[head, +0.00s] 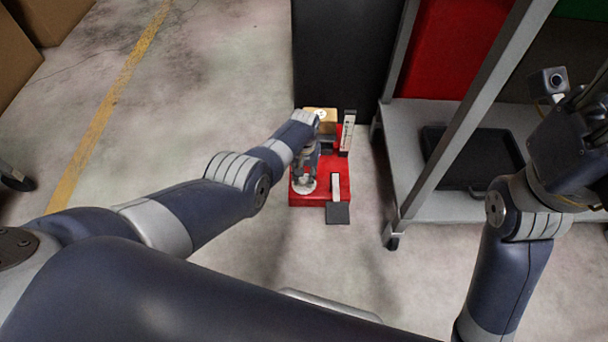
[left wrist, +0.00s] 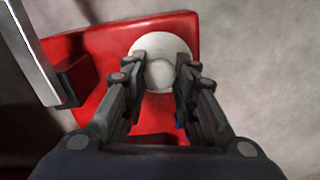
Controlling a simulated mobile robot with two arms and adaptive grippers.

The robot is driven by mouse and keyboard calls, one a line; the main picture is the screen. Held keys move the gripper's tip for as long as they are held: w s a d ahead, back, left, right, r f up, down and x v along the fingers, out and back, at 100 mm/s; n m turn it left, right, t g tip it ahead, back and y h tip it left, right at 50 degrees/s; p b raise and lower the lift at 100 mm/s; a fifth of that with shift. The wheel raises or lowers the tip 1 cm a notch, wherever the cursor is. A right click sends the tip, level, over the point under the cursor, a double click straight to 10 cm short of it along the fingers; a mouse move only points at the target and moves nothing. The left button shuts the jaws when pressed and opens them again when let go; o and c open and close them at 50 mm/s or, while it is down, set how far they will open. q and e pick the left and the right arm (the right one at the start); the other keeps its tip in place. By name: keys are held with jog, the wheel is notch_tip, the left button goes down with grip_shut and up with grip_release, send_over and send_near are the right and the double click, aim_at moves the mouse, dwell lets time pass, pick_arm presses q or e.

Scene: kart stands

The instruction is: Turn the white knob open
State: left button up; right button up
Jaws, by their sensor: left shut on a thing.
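The white knob (left wrist: 160,48) sits on the red base (left wrist: 188,24) in the left wrist view. In the head view the knob (head: 303,187) shows at the left front of the red base (head: 310,200), partly covered by my gripper. My left gripper (left wrist: 161,72) reaches down over the knob, its two fingers on either side of it and shut on it. It also shows in the head view (head: 304,178). My right gripper (head: 594,130) is at the right edge of the head view, partly cut off, and its fingers are not clear.
A white upright strip (head: 347,132) and a tan block (head: 321,120) stand behind the base. A grey pedal-like plate (head: 337,213) is at its front. A metal rack (head: 440,200) with a black tray (head: 470,158) stands to the right.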

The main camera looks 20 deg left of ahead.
aim_at(304, 178)
dwell(0.4)
pick_arm(q)
jog(key=o, duration=1.1)
jog(key=shift+r, duration=6)
